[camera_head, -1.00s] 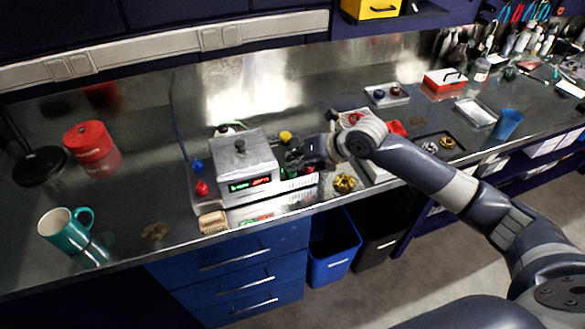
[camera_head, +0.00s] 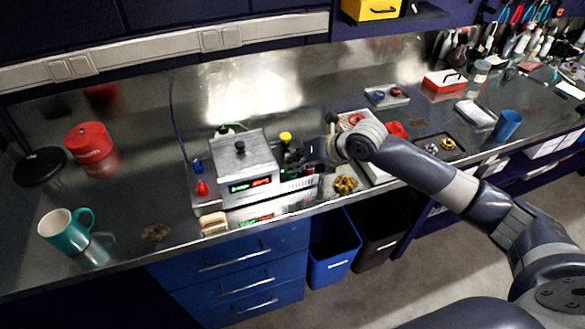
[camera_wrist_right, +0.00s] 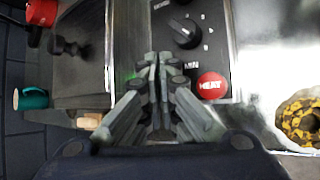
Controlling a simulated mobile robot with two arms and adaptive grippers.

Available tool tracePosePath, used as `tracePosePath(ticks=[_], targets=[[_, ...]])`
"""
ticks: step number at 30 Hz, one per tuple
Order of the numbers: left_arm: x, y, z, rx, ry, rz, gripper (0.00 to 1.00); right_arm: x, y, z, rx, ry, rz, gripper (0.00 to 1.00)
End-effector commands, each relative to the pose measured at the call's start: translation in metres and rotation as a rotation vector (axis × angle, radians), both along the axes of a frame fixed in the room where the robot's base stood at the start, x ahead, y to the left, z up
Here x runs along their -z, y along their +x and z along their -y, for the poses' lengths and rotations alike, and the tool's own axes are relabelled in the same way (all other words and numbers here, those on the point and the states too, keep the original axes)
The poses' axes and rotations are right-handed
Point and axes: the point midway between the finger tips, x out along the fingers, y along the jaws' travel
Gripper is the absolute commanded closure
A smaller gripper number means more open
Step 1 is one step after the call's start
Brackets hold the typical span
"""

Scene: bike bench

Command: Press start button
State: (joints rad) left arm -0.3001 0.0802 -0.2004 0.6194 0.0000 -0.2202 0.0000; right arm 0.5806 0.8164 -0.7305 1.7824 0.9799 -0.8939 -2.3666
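The grey metal machine (camera_head: 243,165) with green and red lit displays stands on the bench. A control panel (camera_head: 300,184) adjoins its right side. In the wrist view the panel shows a black dial (camera_wrist_right: 184,32) and a red button marked HEAT (camera_wrist_right: 211,86). A green glint shows left of the fingertips, partly hidden by the fingers. I cannot make out a start label. My right gripper (camera_head: 299,160) is over the panel; in the wrist view its fingertips (camera_wrist_right: 157,60) are together and hold nothing visible. Whether they touch the panel is unclear. My left gripper is not in view.
Red and blue knobs (camera_head: 201,188) are left of the machine, with a brush (camera_head: 213,224) in front. A yellow-topped item (camera_head: 285,137) stands behind the panel. A gold part (camera_head: 345,185) lies to the right. A teal mug (camera_head: 66,231) stands at the left.

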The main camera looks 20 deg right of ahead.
Motion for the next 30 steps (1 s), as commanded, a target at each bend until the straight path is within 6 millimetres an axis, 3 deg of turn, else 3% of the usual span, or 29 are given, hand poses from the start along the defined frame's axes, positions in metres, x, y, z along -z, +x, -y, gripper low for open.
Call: tracePosePath(ticks=[1,8,24,30], targets=[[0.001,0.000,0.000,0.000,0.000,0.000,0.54,0.008,-0.003,0.001,0.000,-0.006,-0.015,1.00],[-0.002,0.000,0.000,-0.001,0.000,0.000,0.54,0.003,-0.003,0.001,0.000,-0.007,-0.014,1.00],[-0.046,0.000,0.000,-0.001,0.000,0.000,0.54,-0.055,0.000,0.000,0.001,-0.003,-0.002,1.00],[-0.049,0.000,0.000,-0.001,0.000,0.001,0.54,-0.060,0.000,0.000,0.001,-0.002,-0.001,1.00]])
